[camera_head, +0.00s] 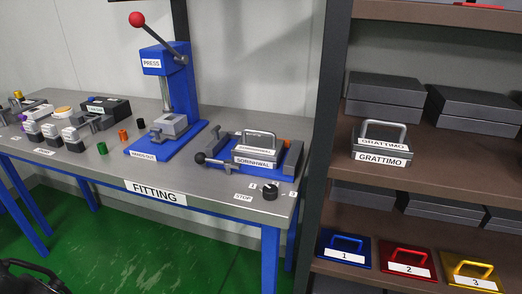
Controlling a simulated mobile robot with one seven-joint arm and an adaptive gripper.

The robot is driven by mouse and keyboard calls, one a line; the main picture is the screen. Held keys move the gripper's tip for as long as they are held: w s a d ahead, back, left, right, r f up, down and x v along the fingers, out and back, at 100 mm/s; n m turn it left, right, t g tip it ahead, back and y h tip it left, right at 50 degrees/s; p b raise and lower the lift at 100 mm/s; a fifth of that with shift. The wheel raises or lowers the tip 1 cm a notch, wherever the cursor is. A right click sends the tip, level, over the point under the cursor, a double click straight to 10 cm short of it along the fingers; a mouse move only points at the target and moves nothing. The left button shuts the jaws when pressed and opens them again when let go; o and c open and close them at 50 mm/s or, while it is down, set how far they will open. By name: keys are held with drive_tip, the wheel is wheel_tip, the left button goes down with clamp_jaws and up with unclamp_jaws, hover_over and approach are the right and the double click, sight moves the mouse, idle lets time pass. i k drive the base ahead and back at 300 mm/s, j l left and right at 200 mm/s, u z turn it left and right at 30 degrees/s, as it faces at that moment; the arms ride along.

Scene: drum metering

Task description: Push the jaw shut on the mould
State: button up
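A grey mould (256,153) with a handle on top and two labels reading SORNHWAL sits in a blue-based vice (282,174) at the right end of the bench. The vice's grey jaw (220,163) is on the mould's left, with a lever ending in a black knob (200,158). I cannot tell whether the jaw touches the mould. A dark curved part at the bottom left corner looks like my gripper (28,272). It is cut off by the picture edge, well away from the vice, and its fingertips are not clear.
A blue press (165,70) with a red-knobbed lever stands left of the vice. A black dial (270,191) sits at the bench's (215,195) front right. A similar GRATTIMO mould (381,152) and numbered plates are on the right shelves. The green floor before the bench is clear.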

sight(221, 138)
drive_tip(key=i+l, duration=0.2)
drive_tip(key=i, duration=0.3)
drive_tip(key=i+l, duration=0.15)
drive_tip(key=i, duration=0.35)
drive_tip(key=u, duration=0.05)
